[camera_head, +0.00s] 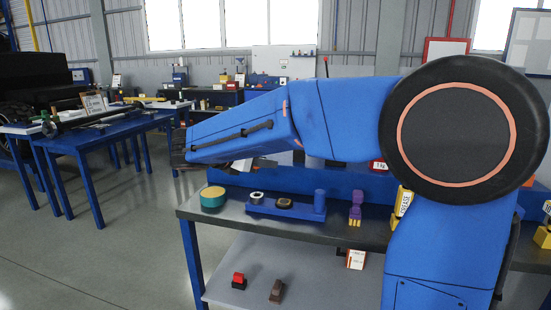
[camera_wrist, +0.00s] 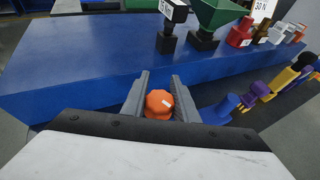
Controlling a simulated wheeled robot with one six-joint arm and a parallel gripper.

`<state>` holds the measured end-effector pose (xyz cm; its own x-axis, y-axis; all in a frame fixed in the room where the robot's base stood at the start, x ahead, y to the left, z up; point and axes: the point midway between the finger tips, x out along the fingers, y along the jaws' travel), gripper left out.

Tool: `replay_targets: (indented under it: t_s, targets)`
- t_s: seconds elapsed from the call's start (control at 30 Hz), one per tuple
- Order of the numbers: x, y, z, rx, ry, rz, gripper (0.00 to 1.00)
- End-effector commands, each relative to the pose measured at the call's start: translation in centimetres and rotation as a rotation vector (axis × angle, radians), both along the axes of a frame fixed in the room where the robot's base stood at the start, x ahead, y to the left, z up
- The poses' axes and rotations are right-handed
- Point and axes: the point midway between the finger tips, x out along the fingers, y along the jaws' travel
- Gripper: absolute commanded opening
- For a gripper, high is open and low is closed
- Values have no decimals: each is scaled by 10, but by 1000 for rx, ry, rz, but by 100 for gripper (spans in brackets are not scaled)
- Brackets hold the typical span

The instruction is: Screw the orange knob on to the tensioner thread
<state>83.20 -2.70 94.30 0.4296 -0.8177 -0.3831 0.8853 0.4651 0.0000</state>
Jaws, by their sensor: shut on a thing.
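The orange knob (camera_wrist: 158,104) sits between the two grey fingers of my gripper (camera_wrist: 160,92) in the wrist view. The fingers are shut on it, one on each side, and a small white mark shows on its face. In the head view only the dark end of my gripper (camera_head: 178,148) shows, left of my blue arm and above the workbench level; the knob is hidden there. Beyond the fingers in the wrist view is a long blue body (camera_wrist: 75,75). I cannot make out the tensioner thread in either view.
The workbench (camera_head: 285,222) carries a teal and yellow round tin (camera_head: 213,197), a blue holder (camera_head: 263,207) with small parts, and a purple piece (camera_head: 355,208). A green funnel (camera_wrist: 216,17) and weights stand along the blue body. Open floor lies left of the bench.

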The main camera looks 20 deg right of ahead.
Motion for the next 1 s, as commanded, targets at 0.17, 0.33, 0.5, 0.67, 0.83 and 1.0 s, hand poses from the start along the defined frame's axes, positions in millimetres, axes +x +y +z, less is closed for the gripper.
replay_targets:
  t_s: [0.17,0.33,0.5,0.67,0.83,1.0]
  targets:
    - [0,0,0,0,0,0,0]
    - [0,0,0,0,0,0,0]
    - [-1,2,-2,4,2,2,0]
    - [-1,2,-12,3,3,2,0]
    - [-1,2,-26,3,3,2,0]
    - [-1,2,-39,3,3,1,0]
